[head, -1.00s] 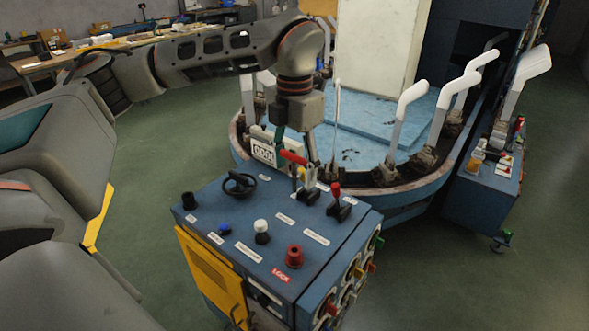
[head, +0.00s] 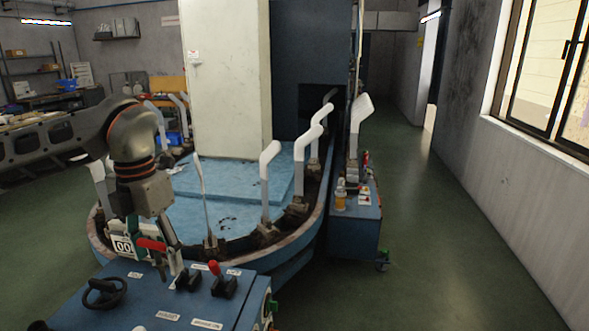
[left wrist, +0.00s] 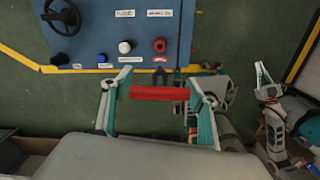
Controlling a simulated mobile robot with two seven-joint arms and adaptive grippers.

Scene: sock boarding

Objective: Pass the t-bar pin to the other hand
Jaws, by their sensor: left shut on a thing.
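The t-bar pin shows as a red bar (head: 151,244) in the head view and crosswise in the left wrist view (left wrist: 158,93). My left gripper (head: 152,246) is shut on it, with the red bar between its teal-and-grey fingers. It holds the pin over the back part of the blue console (head: 190,300); the pin's lower part is hard to make out. My right gripper does not show in the head view. A grey-and-teal shape (left wrist: 270,112) at the right of the left wrist view may be my right gripper, small and unclear.
The console bears a black handwheel (head: 104,292) and a red-tipped lever (head: 222,278) close to my left gripper. Behind is a curved machine (head: 240,246) with white sock forms (head: 268,185). A second blue cabinet (head: 357,225) stands right of it. Green floor lies open at right.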

